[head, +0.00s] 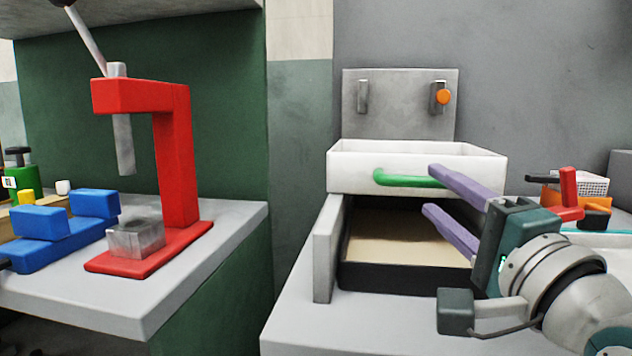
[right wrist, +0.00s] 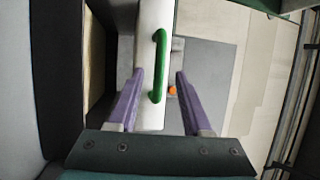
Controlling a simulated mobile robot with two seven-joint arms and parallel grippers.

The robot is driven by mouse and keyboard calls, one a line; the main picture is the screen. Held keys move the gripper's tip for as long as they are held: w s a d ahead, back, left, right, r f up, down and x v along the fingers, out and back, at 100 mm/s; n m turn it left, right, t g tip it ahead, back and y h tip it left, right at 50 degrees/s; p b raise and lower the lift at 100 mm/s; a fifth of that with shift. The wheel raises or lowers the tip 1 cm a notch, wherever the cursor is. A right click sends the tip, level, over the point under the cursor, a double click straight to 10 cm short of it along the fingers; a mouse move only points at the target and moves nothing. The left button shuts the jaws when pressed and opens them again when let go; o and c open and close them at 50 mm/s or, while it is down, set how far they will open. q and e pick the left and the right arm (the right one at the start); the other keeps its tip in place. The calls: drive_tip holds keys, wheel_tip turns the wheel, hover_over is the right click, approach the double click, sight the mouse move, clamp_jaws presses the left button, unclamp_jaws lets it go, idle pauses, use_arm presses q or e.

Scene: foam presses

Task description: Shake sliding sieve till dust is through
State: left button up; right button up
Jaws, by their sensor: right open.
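The sliding sieve (head: 350,172) is a white box with a green handle (head: 392,179) along its front. It rests on top of a grey frame, above a dark tray (head: 400,277) holding a flat pale beige layer. My right gripper (head: 428,189) is open, its purple fingers at the handle, one above and one below it. The right wrist view shows the green handle (right wrist: 156,66) between the open fingertips (right wrist: 160,75), with gaps on both sides. The sieve's inside is mostly hidden by its front wall. My left gripper is not in view.
A grey back plate (head: 400,100) with two pegs and an orange knob (head: 443,97) stands behind the sieve. A red press (head: 178,160) and blue blocks (head: 60,240) are on the left bench. A red and orange tool (head: 568,190) lies at the right.

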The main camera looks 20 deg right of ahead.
sight(424, 184)
drive_tip(key=x, duration=0.4)
drive_tip(key=shift+w, duration=0.4)
clamp_jaws()
drive_tip(key=shift+r, duration=0.1)
idle(1.0)
